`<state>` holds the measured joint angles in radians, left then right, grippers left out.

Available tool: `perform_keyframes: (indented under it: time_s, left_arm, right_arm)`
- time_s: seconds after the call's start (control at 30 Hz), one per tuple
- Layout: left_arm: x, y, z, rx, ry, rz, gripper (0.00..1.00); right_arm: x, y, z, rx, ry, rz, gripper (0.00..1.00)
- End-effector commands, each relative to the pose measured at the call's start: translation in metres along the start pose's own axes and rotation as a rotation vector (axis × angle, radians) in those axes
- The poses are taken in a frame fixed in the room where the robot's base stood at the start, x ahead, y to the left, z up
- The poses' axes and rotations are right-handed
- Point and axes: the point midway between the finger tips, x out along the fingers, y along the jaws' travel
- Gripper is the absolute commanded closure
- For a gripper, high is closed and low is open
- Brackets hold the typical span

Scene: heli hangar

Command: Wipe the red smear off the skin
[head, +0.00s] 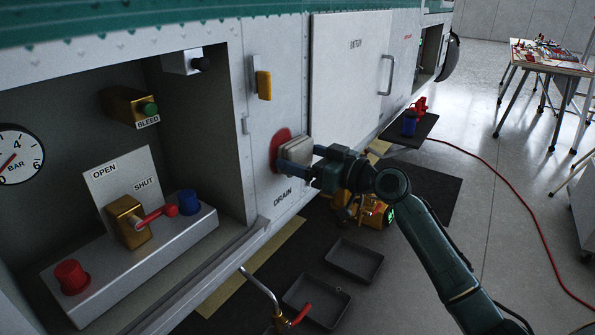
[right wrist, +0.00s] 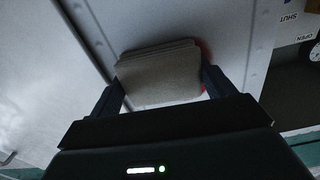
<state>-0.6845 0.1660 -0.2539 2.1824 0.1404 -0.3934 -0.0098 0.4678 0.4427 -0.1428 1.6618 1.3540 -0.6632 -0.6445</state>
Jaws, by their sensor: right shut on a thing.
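The red smear (head: 281,140) is on the white skin panel (head: 262,188), above the DRAIN label. My right gripper (head: 298,158) is shut on a grey-beige pad (head: 299,148). The pad is at the skin and covers part of the smear; red shows at its left and upper left in the head view. In the right wrist view the pad (right wrist: 160,75) sits between the two fingers, with a little red smear (right wrist: 204,52) at its right edge. I cannot tell how firmly the pad touches the skin. My left gripper is not in view.
An open bay with a lever block (head: 128,221) and gauge (head: 15,154) is at left. A yellow latch (head: 264,85) sits above the smear. Dark trays (head: 355,260) lie on the floor below. A red hose (head: 515,210) crosses the floor at right.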

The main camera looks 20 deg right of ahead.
Motion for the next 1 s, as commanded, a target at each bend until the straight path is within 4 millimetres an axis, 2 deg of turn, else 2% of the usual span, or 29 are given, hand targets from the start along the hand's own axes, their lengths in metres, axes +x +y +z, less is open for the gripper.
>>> perform_keyframes:
  time_s: [0.1,0.4,0.8,1.0]
  left_arm:
    - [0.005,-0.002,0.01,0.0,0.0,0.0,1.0]
    - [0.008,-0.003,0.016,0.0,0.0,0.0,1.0]
    - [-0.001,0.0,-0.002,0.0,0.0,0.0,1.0]
    - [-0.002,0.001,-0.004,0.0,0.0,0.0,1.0]
  right_arm:
    - [0.001,0.008,0.002,0.0,0.002,0.0,0.37]
    - [-0.001,0.01,-0.001,0.0,0.001,0.0,0.37]
    - [0.002,-0.022,-0.001,0.002,-0.001,-0.003,0.37]
    - [0.002,-0.029,0.001,0.001,0.001,-0.003,0.37]
